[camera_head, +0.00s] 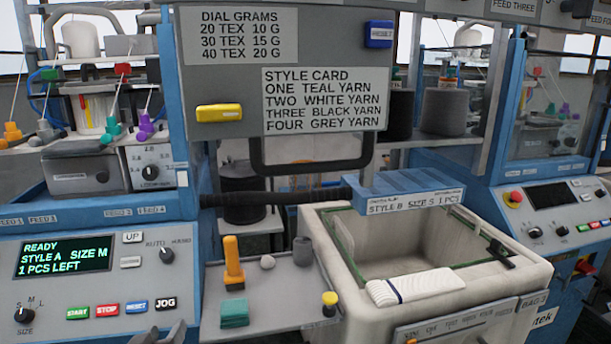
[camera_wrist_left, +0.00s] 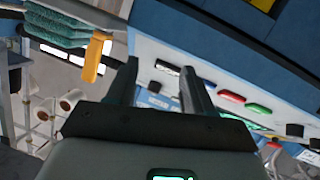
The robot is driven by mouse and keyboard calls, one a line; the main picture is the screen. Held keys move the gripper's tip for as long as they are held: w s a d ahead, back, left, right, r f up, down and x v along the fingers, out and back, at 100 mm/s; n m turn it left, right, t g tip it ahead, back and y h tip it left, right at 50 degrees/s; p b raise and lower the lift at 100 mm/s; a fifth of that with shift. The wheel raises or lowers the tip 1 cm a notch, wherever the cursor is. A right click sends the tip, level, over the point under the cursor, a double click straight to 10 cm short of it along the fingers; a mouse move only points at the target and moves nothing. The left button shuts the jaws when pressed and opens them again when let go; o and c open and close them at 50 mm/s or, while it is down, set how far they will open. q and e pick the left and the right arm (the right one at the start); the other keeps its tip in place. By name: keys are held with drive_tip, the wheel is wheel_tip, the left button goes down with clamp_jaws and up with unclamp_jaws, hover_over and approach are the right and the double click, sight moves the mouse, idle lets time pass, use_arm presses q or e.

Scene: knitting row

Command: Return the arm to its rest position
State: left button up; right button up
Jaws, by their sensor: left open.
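My left gripper (camera_head: 168,334) just shows at the bottom edge of the head view, in front of the left machine's control panel (camera_head: 60,262). In the left wrist view its two dark fingers (camera_wrist_left: 163,85) stand apart with nothing between them. The machine's row of coloured buttons (camera_wrist_left: 230,97) shows beyond the fingers, turned in the picture. The rest of my left arm is hidden below the head view. My right gripper is not seen in either view.
A grey shelf (camera_head: 262,309) holds a yellow-orange tool (camera_head: 233,262), a teal folded cloth (camera_head: 234,314) and small grey pieces. Right of it stands a cream bin (camera_head: 345,285) with a white folded piece (camera_head: 412,286) on its rim. A second blue machine (camera_head: 550,205) stands further right.

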use_arm(q)
drive_tip(key=s+d+f+g+h, duration=0.1)
drive_tip(key=s+d+f+g, duration=0.3)
drive_tip(key=f, duration=0.5)
drive_tip(key=s+d+f+m+g+h, duration=0.1)
drive_tip(key=s+d+f+g+h, duration=0.15)
drive_tip(key=s+f, duration=0.45)
drive_tip(key=s+d+f+g, duration=0.3)
drive_tip(key=d+f, duration=0.2)
drive_tip(key=f, duration=0.6)
drive_tip(key=s+d+f+g+h, duration=0.1)
drive_tip(key=s+d+f+g, duration=0.15)
drive_tip(key=s, duration=0.35)
drive_tip(key=s+d+f+g+h, duration=0.1)
drive_tip(key=s+f+g, duration=0.25)
drive_tip(key=s, duration=0.35)
drive_tip(key=shift+t+y, duration=0.25)
drive_tip(key=shift+t, duration=0.2)
drive_tip(key=r+p, duration=0.4)
drive_tip(key=p, duration=0.1)
drive_tip(key=shift+w+d+r, duration=0.15)
drive_tip(key=shift+w+r, duration=0.1)
drive_tip(key=shift+r, duration=0.05)
drive_tip(key=shift+c, duration=0.9)
drive_tip(key=shift+s, duration=0.1)
